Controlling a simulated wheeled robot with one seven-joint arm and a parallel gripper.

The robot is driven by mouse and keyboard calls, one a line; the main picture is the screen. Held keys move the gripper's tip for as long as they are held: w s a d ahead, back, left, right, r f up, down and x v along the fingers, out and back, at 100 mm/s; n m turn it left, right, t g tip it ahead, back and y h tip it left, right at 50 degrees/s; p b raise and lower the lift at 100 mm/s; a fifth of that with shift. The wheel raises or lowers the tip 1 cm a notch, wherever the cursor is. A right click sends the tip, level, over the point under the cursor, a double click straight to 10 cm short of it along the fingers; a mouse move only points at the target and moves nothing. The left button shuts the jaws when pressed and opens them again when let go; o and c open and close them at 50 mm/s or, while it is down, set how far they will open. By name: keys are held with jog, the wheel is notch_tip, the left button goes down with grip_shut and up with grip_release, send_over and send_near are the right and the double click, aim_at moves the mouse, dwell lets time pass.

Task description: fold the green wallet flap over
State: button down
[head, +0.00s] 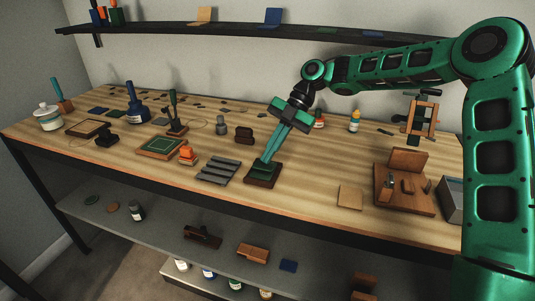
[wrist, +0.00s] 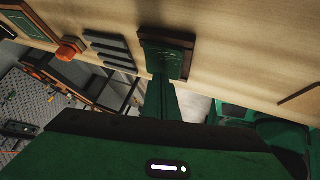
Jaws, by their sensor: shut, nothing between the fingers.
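The green wallet (head: 258,173) lies on a small dark brown board (head: 262,183) near the front edge of the workbench. In the wrist view the green wallet (wrist: 166,61) shows against its brown board (wrist: 172,35). My gripper (head: 265,160) points down at the wallet, its teal fingers together and empty. The fingertips are at or just above the wallet; I cannot tell if they touch it. In the wrist view my gripper (wrist: 162,84) overlaps the wallet's near edge. The fingers hide part of the wallet, and I cannot make out how its flap lies.
Grey ribbed strips (head: 218,170) lie just left of the board, with an orange item (head: 187,155) beyond them. A tan square (head: 350,197) and a wooden fixture (head: 404,202) stand to the right. Bare bench top (head: 310,180) lies between the wallet and the tan square.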

jog(key=v, duration=0.7)
jog(key=shift+r, duration=0.2)
